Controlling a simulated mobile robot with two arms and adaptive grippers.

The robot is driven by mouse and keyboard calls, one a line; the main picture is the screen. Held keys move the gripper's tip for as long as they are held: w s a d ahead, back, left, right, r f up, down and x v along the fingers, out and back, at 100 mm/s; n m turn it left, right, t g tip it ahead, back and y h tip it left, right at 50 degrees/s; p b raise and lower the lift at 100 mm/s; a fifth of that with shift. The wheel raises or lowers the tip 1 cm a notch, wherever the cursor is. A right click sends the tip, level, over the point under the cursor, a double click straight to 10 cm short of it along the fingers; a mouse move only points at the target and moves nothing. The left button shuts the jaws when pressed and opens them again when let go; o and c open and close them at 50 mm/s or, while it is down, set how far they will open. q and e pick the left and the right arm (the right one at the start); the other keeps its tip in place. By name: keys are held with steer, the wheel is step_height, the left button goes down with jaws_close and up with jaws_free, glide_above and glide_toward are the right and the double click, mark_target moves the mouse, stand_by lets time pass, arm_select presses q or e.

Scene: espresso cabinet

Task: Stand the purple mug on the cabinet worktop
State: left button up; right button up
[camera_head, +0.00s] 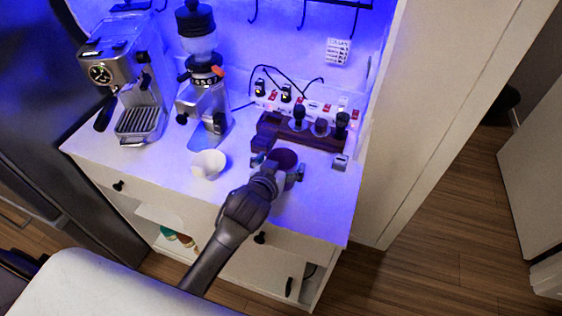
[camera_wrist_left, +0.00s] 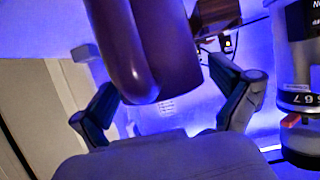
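The purple mug (camera_head: 286,157) is at the right part of the white worktop (camera_head: 318,212), in front of the dark wooden rack. It looks about upright, but I cannot tell whether its base touches the worktop. My left gripper (camera_head: 279,168) reaches it from the front. In the left wrist view the mug (camera_wrist_left: 145,45) fills the upper middle, between the two spread fingers of the left gripper (camera_wrist_left: 163,78). The fingertips are close beside its sides; whether they press on it is hidden. My right gripper is not in view.
A white bowl-like cup (camera_head: 208,164) stands left of the gripper. An espresso machine (camera_head: 128,85) and a grinder (camera_head: 203,95) stand at the back left. The wooden rack (camera_head: 300,134) holds tools behind the mug. The worktop's front right is clear.

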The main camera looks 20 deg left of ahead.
arm_select(q)
steer(key=shift+r, duration=0.25)
steer(key=shift+s, duration=0.4)
steer(key=b+v, duration=0.2)
steer(key=v, duration=0.9)
steer(key=shift+s+a, duration=0.1)
